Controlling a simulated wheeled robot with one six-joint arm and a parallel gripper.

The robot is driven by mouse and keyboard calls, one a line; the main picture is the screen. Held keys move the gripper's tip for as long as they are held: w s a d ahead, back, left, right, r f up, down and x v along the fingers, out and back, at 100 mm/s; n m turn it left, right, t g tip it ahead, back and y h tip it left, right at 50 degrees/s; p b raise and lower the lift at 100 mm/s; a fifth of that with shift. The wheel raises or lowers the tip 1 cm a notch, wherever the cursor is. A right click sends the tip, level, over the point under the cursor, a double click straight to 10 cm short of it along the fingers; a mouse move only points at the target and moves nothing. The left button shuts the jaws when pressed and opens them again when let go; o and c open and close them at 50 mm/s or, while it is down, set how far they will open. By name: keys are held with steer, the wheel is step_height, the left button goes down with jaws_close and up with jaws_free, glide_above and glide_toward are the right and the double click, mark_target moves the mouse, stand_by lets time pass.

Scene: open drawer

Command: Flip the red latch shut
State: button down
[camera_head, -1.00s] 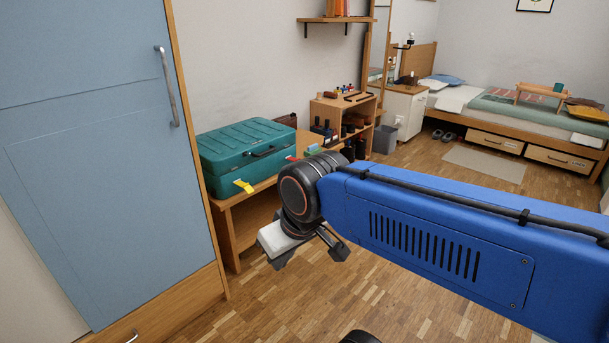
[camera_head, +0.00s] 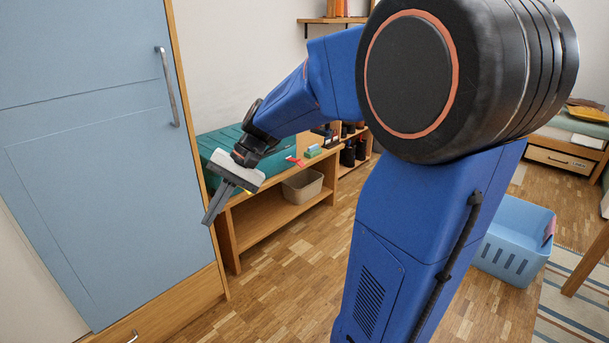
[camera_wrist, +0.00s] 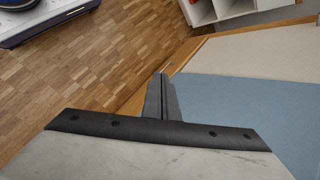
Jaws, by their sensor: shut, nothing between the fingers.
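A teal suitcase (camera_head: 217,142) lies on a wooden bench, partly hidden behind my arm. The red latch (camera_head: 294,161) shows at its front right, just right of my forearm, and sticks out from the case front. A small bit of the yellow latch (camera_head: 249,192) shows beside my gripper; the rest is hidden. My gripper (camera_head: 207,222) is in front of the case's left end, pointing down and left, well left of the red latch. Its fingers are together and empty, and they also show in the wrist view (camera_wrist: 161,80). The wrist view does not show the case.
A tall blue cabinet (camera_head: 100,180) with a metal handle stands close left of my gripper; its blue panel fills the wrist view's right side (camera_wrist: 250,110). The bench (camera_head: 270,225) holds a beige basket (camera_head: 302,187) below. A blue laundry basket (camera_head: 512,240) stands right.

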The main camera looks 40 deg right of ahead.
steer(key=w+d+f+m+t+y, duration=0.1)
steer(key=w+d+m+y, duration=0.25)
steer(key=w, duration=0.75)
steer(key=w+d+f+m+t+y, duration=0.1)
steer(key=w+d+m+y, duration=0.3)
steer(key=w, duration=0.6)
steer(key=w+d+f+m+t+y, duration=0.15)
steer(key=w+d+f+t, duration=0.25)
steer(key=w+d, duration=0.4)
steer(key=w+d+f+m+t, duration=0.35)
steer(key=w+d, duration=0.25)
steer(key=d, duration=0.4)
steer(key=w+d+f+m+t+h, duration=0.25)
steer(key=d+f+t, duration=0.35)
steer(key=d, duration=0.4)
steer(key=w+d+f+m+t+h, duration=0.1)
steer(key=d+f+m+t, duration=0.25)
steer(key=d+f, duration=0.5)
steer(key=s+d+f+m+t+h, duration=0.3)
steer(key=d+f+m+h, duration=0.1)
steer(key=d+f, duration=0.3)
steer(key=s+d+f+m+t+h, duration=0.3)
steer(key=d+f+m+h, duration=0.2)
steer(key=d, duration=0.6)
step_height(320, 180, down, 2)
steer(key=shift+s+f+h, duration=0.2)
steer(key=shift+s+h, duration=0.2)
steer(key=shift+h, duration=0.15)
steer(key=shift+r, duration=0.1)
